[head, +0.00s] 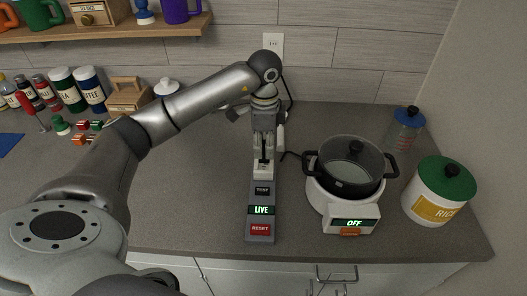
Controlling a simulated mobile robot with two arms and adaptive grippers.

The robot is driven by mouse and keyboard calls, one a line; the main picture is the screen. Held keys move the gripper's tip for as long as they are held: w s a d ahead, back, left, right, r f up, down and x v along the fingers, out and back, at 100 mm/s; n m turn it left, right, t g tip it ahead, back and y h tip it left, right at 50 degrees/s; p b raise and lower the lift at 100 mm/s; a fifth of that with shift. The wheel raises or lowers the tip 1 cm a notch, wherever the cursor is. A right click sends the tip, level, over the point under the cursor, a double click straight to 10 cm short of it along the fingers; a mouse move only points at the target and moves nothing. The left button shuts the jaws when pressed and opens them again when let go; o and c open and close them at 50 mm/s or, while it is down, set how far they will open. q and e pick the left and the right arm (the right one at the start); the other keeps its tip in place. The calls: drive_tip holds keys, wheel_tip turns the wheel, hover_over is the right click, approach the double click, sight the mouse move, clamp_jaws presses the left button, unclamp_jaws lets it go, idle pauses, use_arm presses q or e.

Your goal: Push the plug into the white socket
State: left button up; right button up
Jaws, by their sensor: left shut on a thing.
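My left gripper (263,150) points down over the far end of a grey power strip and is shut on a small dark plug (263,161). The plug is right at the white socket (263,172); I cannot tell how far it sits in it, as the fingers hide part of it. The grey strip (263,219) has a black TEST button, a lit green LIVE display and a red RESET button. The coil stove (341,217) shows OFF on its display. My right gripper is not in view.
A black lidded pot (345,166) stands on the stove. A rice canister (439,190) and a blue-topped jar (405,129) stand to the right. A dark cord runs from the wall outlet (272,44) behind my arm.

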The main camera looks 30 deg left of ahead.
sight(264, 154)
use_arm(q)
drive_tip(key=shift+w+a+f, duration=0.15)
drive_tip(key=shift+f, duration=0.15)
drive_tip(key=f+p, duration=0.2)
drive_tip(key=f, duration=0.1)
drive_tip(key=shift+w+a, duration=0.15)
drive_tip(key=shift+w, duration=0.05)
drive_tip(key=shift+f, duration=0.25)
drive_tip(key=shift+f, duration=0.1)
drive_tip(key=shift+f, duration=0.15)
drive_tip(key=o, duration=1)
drive_tip(key=shift+o, duration=0.2)
